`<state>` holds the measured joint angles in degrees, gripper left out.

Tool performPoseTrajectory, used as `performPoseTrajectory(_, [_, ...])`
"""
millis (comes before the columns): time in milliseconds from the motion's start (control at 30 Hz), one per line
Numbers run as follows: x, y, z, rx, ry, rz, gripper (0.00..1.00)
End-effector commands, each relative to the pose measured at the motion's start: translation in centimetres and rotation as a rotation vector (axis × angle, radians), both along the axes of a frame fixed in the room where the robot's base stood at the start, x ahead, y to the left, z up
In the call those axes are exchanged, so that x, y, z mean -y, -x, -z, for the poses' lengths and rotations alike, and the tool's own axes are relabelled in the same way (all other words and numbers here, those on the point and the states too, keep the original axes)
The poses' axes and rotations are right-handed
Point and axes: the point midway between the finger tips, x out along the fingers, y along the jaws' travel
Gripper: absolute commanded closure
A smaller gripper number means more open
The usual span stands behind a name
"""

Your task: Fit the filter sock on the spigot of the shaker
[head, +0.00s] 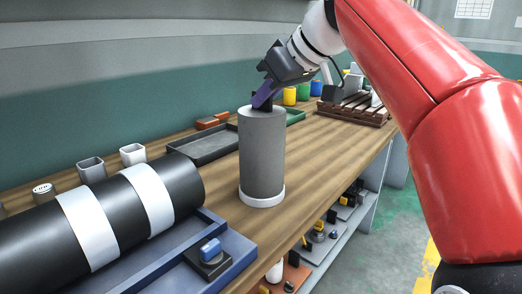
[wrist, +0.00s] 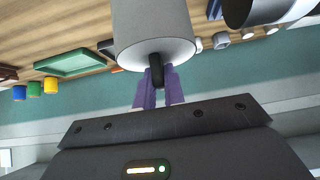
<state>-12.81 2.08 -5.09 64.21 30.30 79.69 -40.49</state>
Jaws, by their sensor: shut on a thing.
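A grey cylinder (head: 262,150) with a white ring (head: 262,198) around its lower end, which I take for the filter sock, is upright near the bench's front edge. In the head view I cannot tell whether its ring touches the bench or hangs just above it. My gripper (head: 264,98), with purple fingers, points down at its top. In the wrist view the fingers (wrist: 157,84) are shut on a black tab (wrist: 156,62) at the end of the grey cylinder (wrist: 150,25). I cannot make out the shaker's spigot for certain.
A black drum (head: 115,212) with white bands lies in a blue frame (head: 225,245) at the left. Dark tray (head: 203,146), square cups (head: 91,169) and coloured jars (head: 290,96) stand behind. A wooden rack (head: 352,108) is at the far right. The bench right of the cylinder is clear.

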Motion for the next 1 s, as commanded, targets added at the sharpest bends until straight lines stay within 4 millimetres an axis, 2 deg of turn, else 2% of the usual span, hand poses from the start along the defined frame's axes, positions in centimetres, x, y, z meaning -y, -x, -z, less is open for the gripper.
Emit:
performPoseTrajectory(567, [0.0, 0.0, -0.2, 0.002, -0.001, 0.0, 1.0])
performPoseTrajectory(1000, [0.0, 0.0, -2.0, 0.001, 0.0, 0.001, 1.0])
